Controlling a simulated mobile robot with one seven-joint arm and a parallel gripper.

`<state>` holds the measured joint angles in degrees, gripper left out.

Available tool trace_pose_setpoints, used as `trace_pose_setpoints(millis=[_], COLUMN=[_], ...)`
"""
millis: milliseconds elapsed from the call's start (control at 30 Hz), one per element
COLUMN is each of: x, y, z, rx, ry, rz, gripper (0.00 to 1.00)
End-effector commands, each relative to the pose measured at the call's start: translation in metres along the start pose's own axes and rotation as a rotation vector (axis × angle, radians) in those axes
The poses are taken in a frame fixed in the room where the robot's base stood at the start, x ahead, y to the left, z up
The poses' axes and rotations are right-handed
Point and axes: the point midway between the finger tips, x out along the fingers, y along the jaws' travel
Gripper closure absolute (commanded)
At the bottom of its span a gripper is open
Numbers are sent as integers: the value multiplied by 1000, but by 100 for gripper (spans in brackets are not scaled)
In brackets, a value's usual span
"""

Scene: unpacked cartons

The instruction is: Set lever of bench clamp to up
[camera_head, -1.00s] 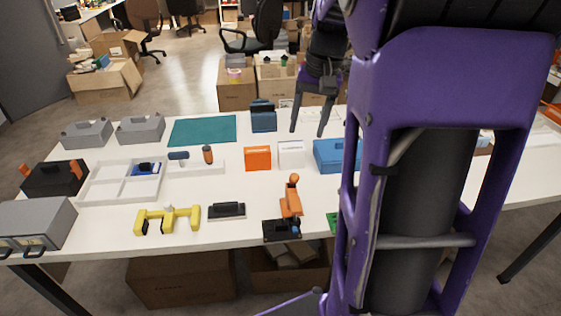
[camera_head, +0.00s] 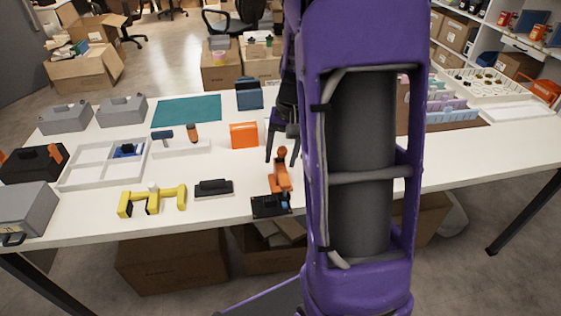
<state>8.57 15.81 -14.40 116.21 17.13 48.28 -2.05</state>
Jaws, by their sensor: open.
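The bench clamp (camera_head: 271,207) stands near the table's front edge, with a black base and an orange lever (camera_head: 281,178). The lever stands roughly upright with a round knob at its top, leaning slightly; its exact setting is hard to tell. My gripper (camera_head: 282,158) is open and points down at the knob end of the lever. Its two dark fingers show on either side of the knob in the picture. I cannot tell whether they touch it or hang behind it. My purple arm covers the area just right of the clamp.
A black object (camera_head: 213,188) and a yellow object (camera_head: 152,199) lie left of the clamp. An orange box (camera_head: 244,135) stands behind it. A white divided tray (camera_head: 75,183) and grey cases (camera_head: 122,111) are farther left. The table between clamp and orange box looks clear.

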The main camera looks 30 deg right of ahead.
Motion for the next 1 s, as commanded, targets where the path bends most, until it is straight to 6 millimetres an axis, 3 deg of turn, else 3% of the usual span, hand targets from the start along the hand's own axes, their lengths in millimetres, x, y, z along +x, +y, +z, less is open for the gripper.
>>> trace_pose_setpoints(millis=[133, 433, 767, 1000], x=[12, 13, 13, 13], y=[0, 0, 0, 0], z=[0, 0, 0, 0], rx=[-1, -1, 0, 0], ry=[-1, 1, 0, 0], rz=[1, 1, 0, 0], gripper=[40, 40, 98, 100])
